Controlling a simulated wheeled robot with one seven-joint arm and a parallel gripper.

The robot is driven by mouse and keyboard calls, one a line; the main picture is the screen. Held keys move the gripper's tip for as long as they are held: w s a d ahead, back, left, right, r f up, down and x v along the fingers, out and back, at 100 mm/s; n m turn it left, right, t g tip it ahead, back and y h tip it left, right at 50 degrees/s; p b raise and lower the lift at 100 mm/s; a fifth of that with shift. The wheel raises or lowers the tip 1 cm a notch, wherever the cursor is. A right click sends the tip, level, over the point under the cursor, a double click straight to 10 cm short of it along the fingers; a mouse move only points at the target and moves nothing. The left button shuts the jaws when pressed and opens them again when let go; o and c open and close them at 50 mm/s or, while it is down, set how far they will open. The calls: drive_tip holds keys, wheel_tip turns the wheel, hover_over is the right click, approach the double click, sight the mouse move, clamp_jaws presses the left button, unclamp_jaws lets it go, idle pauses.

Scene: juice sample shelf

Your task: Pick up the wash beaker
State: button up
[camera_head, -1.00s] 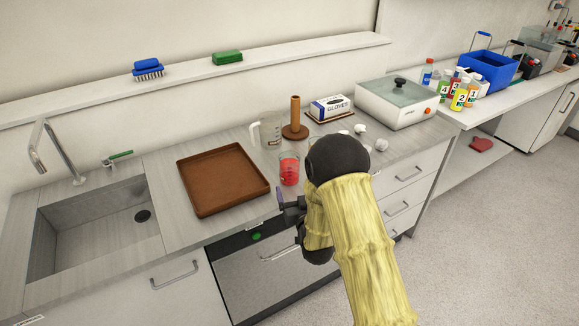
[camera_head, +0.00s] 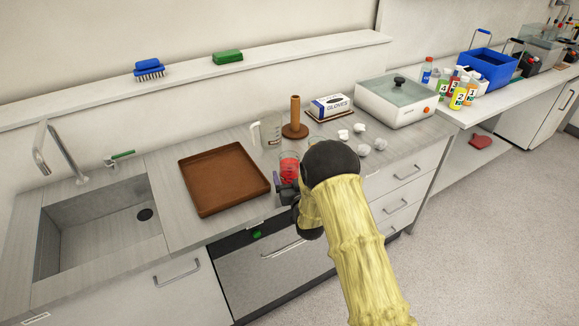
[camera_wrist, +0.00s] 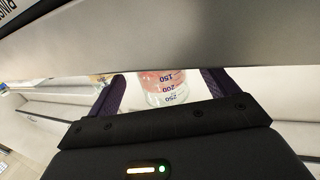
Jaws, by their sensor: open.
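A glass beaker with red contents (camera_head: 289,160) stands upright on the counter, right of the brown tray, in the head view. My gripper (camera_head: 284,187) is close in front of it at the counter's front edge and hides its lower part. In the wrist view the beaker (camera_wrist: 163,90), with printed volume marks, shows between the two purple fingers, which are apart. My gripper is open. Whether either finger touches the glass cannot be told. A clear jug with a handle (camera_head: 270,131) stands behind the beaker.
The brown tray (camera_head: 199,207) lies left of the beaker, by the sink (camera_head: 85,238). Behind are a wooden post on a base (camera_head: 295,117) and a glove box (camera_head: 331,106). Several small white pieces (camera_head: 360,128) lie right of the beaker, near a lidded white appliance (camera_head: 394,113).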

drive_tip(key=shift+x, duration=1.15)
drive_tip(key=c, duration=1.1)
drive_tip(key=shift+r, duration=0.15)
drive_tip(key=shift+c, duration=0.2)
wheel_tip(320, 180, up, 10)
drive_tip(key=shift+f+b, duration=0.1)
drive_tip(key=shift+b, duration=0.7)
